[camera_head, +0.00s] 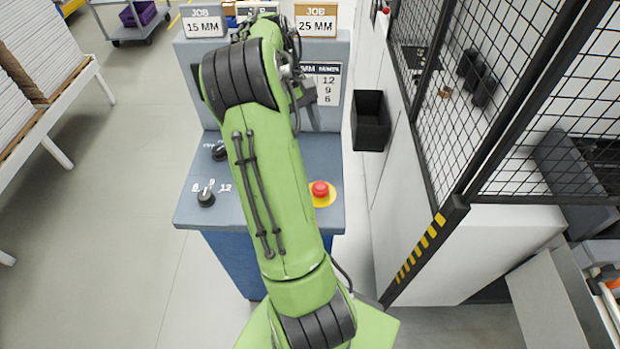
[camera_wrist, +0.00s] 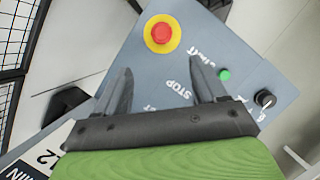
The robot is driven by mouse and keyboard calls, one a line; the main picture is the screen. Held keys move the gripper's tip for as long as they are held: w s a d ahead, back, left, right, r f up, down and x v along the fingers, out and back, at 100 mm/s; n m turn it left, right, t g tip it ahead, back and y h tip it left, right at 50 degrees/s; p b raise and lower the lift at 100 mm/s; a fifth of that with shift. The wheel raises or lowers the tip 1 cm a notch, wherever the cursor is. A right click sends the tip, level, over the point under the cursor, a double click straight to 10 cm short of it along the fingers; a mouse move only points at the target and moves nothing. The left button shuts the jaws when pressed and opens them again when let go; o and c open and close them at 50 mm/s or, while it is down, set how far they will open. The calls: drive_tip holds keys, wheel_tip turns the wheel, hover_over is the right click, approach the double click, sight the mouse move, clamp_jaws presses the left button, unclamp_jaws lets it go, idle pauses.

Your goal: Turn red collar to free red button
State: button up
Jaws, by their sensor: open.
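The red button (camera_head: 320,189) sits on a yellow disc at the right front of the machine's grey-blue panel. In the wrist view, the red button (camera_wrist: 162,33) shows as a round red head, and a separate collar cannot be made out. The yellow disc (camera_wrist: 147,44) rings it. My gripper (camera_wrist: 160,66) is open and empty, its two dark fingers spread apart. In the wrist picture the button lies beyond the fingertips, not between them. In the head view my green arm covers the middle of the panel, and I cannot make out the fingers there.
A green button (camera_wrist: 224,75) and a black knob (camera_wrist: 264,98) are on the panel, with START and STOP lettering. Black knobs (camera_head: 206,197) stand at the panel's left. A black bin (camera_head: 370,121) hangs right of the machine. A mesh fence (camera_head: 440,110) stands farther right.

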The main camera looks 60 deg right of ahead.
sight(320, 185)
drive_tip(key=b+x, duration=0.2)
drive_tip(key=x, duration=1.3)
drive_tip(key=shift+a+f, duration=0.2)
drive_tip(key=shift+f, duration=0.05)
drive_tip(key=c, duration=1.1)
drive_tip(key=shift+o, duration=0.2)
drive_tip(key=shift+m, duration=0.3)
drive_tip(key=m+y, duration=0.1)
drive_tip(key=m, duration=0.2)
drive_tip(key=shift+d+t, duration=0.15)
drive_tip(key=shift+t, duration=0.25)
drive_tip(key=shift+m+t+y, duration=0.4)
drive_tip(key=shift+m+y, duration=0.1)
drive_tip(key=shift+m, duration=1)
